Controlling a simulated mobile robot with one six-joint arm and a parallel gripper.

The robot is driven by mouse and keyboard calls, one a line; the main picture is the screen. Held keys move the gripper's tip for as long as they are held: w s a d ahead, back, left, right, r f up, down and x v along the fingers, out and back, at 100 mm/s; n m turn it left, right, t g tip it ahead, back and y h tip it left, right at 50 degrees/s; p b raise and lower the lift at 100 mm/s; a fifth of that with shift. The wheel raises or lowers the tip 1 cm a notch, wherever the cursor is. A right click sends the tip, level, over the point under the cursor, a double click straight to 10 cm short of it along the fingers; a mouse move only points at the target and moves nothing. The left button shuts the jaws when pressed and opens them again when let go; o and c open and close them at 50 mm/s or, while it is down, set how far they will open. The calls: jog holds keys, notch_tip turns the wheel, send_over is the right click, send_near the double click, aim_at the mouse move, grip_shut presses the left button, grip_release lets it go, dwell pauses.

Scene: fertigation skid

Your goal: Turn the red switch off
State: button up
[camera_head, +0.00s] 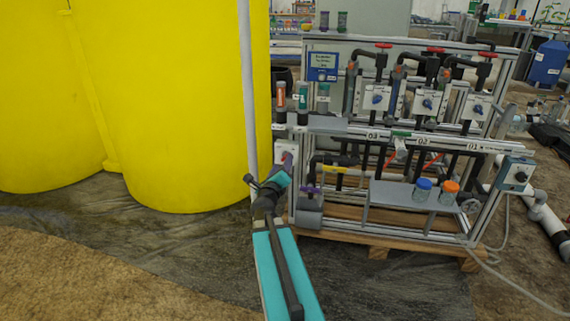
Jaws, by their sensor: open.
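A small pale box with a reddish-purple knob (287,158) is on the left end of the skid frame, low down. It looks like the red switch, but it is small and partly hidden by my arm, so its setting cannot be read. My gripper (279,179), at the end of my teal and dark arm, is just below and in front of that box. It looks empty, and its fingers are small here. I cannot tell whether it touches the box.
White boxes with blue knobs (427,104) line the upper skid. Another switch box (516,175) is at the right end. Blue-lidded (423,189) and orange-lidded (449,192) jars stand on a shelf. A yellow tank (180,110) and grey pole (248,90) are left. Front ground is clear.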

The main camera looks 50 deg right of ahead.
jog(key=shift+b+x, duration=0.3)
jog(key=shift+x, duration=1.1)
jog(key=shift+c, duration=0.3)
jog(key=c, duration=1)
